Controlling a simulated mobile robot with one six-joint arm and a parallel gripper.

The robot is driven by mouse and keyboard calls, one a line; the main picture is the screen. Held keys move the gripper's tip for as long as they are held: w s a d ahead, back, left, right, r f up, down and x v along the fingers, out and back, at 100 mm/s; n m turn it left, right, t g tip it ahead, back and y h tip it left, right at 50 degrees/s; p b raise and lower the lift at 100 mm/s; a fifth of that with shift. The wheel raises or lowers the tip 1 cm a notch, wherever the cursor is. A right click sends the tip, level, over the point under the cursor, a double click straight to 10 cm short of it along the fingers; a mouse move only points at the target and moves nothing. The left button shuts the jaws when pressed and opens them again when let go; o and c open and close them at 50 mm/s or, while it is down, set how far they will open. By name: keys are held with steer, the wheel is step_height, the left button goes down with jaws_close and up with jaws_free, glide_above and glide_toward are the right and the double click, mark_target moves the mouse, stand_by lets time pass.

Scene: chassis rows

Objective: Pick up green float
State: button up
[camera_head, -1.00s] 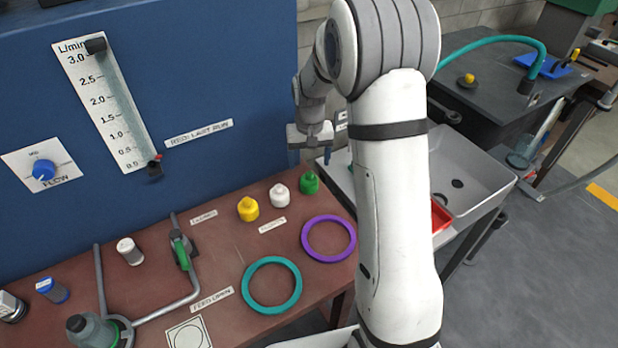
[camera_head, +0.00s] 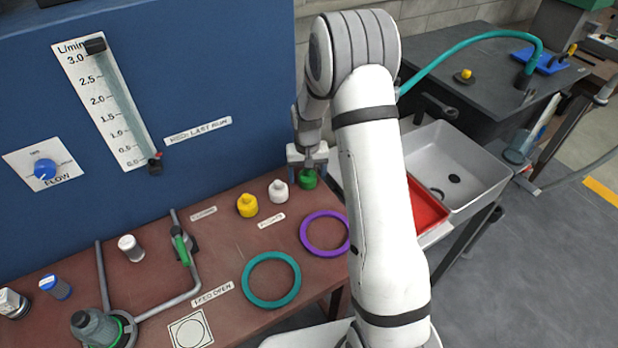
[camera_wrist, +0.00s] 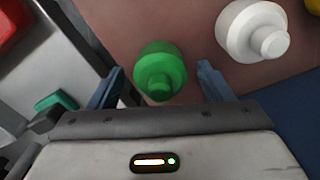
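The green float (camera_head: 308,180) stands at the right end of a row on the brown bench, close to the blue panel. In the wrist view the green float (camera_wrist: 160,70) is a squat body with a narrower knob, lying between two blue fingers. My gripper (camera_head: 306,168) is directly above the float, and its body hides the float's top in the head view. In the wrist view my gripper (camera_wrist: 160,84) is open, with a gap on each side of the float.
A white float (camera_head: 278,191) stands just left of the green one, and a yellow float (camera_head: 247,205) stands farther left. Purple (camera_head: 325,233) and teal (camera_head: 271,279) rings lie in front. A red tray (camera_head: 427,205) and a grey sink (camera_head: 455,165) are to the right.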

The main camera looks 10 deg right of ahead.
steer(key=c, duration=1)
step_height(320, 180, up, 10)
steer(key=shift+b, duration=0.55)
